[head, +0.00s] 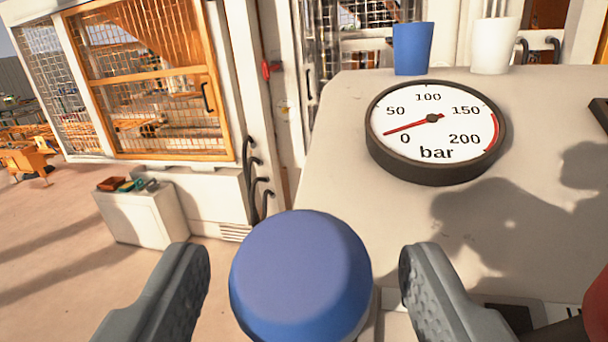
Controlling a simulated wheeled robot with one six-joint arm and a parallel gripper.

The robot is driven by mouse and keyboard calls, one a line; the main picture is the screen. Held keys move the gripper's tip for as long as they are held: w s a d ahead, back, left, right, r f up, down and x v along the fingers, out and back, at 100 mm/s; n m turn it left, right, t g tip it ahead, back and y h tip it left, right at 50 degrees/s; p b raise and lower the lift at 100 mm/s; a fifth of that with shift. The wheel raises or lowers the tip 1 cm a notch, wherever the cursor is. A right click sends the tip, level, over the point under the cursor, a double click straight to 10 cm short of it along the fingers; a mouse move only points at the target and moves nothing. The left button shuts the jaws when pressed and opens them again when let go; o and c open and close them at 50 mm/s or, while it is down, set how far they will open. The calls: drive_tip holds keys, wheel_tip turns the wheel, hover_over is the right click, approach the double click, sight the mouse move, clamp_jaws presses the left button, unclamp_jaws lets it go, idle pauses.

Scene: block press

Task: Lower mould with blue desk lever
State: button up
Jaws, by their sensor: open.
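The blue desk lever shows as a round blue knob (300,275) at the bottom middle of the head view. My gripper (305,275) is open, with one grey finger to the left of the knob and one to the right. A gap shows between the knob and each finger. The knob hides most of whatever is below it, so the lever's shaft cannot be made out. The mould is not recognisable in this view.
A pressure gauge (435,130) on the pale desk (340,160) reads a little above 0 bar. A blue cup (412,48) and a white cup (494,45) stand behind it. A red rounded thing (597,310) is at the right edge. An orange-framed mesh cage (150,75) stands back left.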

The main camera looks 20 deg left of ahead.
drive_tip(key=shift+x, duration=2.05)
